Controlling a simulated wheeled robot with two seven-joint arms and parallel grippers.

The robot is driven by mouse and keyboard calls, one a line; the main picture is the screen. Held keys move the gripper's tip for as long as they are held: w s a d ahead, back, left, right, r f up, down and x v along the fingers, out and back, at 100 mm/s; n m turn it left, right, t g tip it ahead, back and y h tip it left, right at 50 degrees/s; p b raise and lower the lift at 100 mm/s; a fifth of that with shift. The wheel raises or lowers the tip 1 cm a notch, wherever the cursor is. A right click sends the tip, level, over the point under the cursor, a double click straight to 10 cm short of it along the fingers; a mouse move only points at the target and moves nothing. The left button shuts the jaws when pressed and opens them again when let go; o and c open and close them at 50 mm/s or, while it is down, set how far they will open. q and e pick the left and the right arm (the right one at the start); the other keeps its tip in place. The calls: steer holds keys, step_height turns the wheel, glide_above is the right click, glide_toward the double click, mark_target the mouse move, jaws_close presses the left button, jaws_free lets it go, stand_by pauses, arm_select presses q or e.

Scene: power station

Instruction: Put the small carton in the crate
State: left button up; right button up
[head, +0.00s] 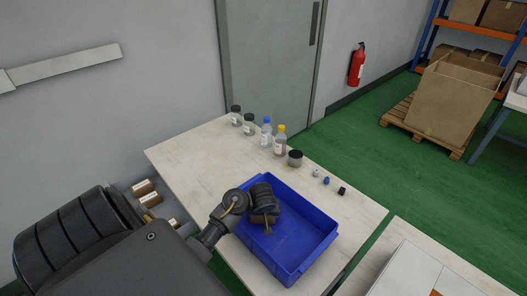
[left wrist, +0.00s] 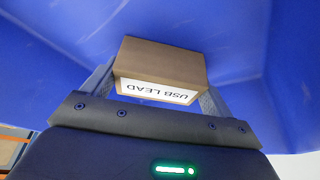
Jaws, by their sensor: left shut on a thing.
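The small carton (left wrist: 162,62) is brown with a white label reading "USB LEAD", which appears upside down in the left wrist view. My left gripper (left wrist: 158,85) is shut on it, with one finger on each side. The blue crate (head: 303,249) stands on the pale table in the head view. My left gripper (head: 266,222) is over the crate's left part, and the carton is mostly hidden under it there. Blue crate walls (left wrist: 45,60) surround the carton in the left wrist view. I cannot tell whether the carton touches the crate floor. My right gripper is not in view.
Several bottles and jars (head: 266,132) stand along the table's back edge, with small caps (head: 326,181) to their right. A white box (head: 405,270) sits at the lower right. Bare tabletop (head: 200,160) lies left of the crate.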

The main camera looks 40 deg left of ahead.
arm_select(q)
steer(key=o, duration=0.8)
steer(key=shift+o, duration=0.3)
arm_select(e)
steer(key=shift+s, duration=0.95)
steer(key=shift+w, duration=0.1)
arm_select(q)
steer(key=shift+d+r, duration=0.15)
steer(key=shift+r, duration=0.2)
steer(key=p+v, duration=0.2)
steer(key=v, duration=0.9)
steer(key=shift+r, duration=0.25)
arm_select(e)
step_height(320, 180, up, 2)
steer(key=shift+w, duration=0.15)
arm_select(q)
steer(key=shift+s, duration=0.1)
